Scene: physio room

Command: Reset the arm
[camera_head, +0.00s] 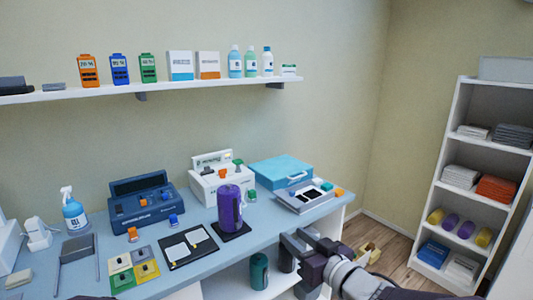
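My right arm comes in from the lower right. Its dark grey gripper (289,262) is in front of the desk's right front edge, with its fingers spread apart and nothing seen held between them. My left gripper is not in view. The blue desk top (262,215) is behind and left of the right gripper. A purple bottle (230,208) stands upright on a dark pad on it, apart from the gripper.
A dark green bottle (259,271) stands on the lower shelf beside the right gripper. A navy device (142,202), a white device (212,178) and a blue case (281,172) stand on the desk. A white shelf unit (447,177) is at right. Some floor between shows bare.

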